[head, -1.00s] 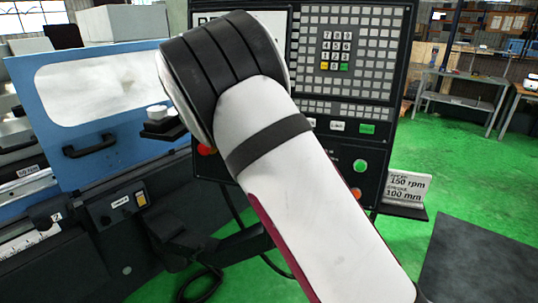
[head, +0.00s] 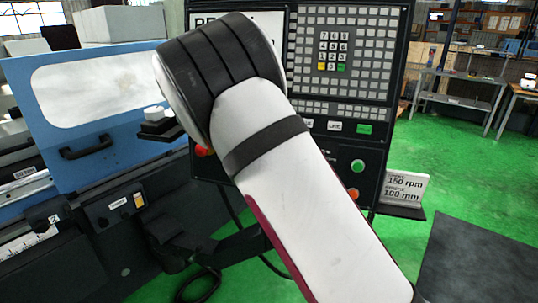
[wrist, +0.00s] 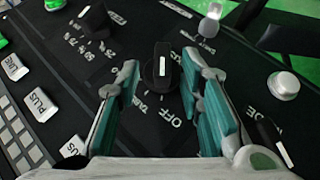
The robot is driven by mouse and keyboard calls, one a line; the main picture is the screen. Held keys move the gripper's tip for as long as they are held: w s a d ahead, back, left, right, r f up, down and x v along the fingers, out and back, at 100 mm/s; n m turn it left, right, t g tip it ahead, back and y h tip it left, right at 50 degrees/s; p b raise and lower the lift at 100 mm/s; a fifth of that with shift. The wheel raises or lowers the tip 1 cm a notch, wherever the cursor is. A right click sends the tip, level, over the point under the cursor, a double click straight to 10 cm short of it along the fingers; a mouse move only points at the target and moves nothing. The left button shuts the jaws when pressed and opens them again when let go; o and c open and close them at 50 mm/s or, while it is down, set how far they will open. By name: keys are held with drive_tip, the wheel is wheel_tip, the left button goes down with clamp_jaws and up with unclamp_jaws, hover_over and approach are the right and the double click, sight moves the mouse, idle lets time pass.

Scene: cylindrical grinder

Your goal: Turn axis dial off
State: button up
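In the wrist view, a black dial (wrist: 162,66) with a pale marker line stands on the dark panel between my fingertips. White lettering that seems to include "OFF" lies just below it, but I cannot read the whole label. My gripper (wrist: 160,78) is open, its teal-padded fingers on either side of the dial, with gaps visible. I cannot tell whether the fingertips reach down around the dial. In the head view my arm hides the gripper and dial in front of the control panel (head: 340,100).
In the wrist view, another black knob (wrist: 95,22) is at upper left, a silver button (wrist: 284,85) at right, and a black dial (wrist: 272,138) at lower right. White keys (wrist: 40,105) line the left. The blue grinder door (head: 95,100) is left in the head view.

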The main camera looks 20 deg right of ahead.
drive_tip(key=v, duration=1.2)
drive_tip(key=s+d+r+n+y, duration=0.1)
drive_tip(key=s+d+r+y, duration=0.15)
drive_tip(key=s+d, duration=0.35)
drive_tip(key=s+d+r+y, duration=0.2)
drive_tip(key=s+d+y, duration=0.2)
drive_tip(key=s, duration=0.5)
drive_tip(key=s+f+n+t+y, duration=0.1)
drive_tip(key=s+f+t, duration=0.1)
drive_tip(key=s, duration=0.8)
drive_tip(key=s+f+n+t+y, duration=0.1)
drive_tip(key=s+f+t, duration=0.1)
drive_tip(key=s, duration=0.9)
drive_tip(key=shift+s+a+t, duration=0.3)
drive_tip(key=shift+a+t, duration=0.1)
drive_tip(key=shift+a, duration=0.05)
drive_tip(key=shift+f, duration=0.1)
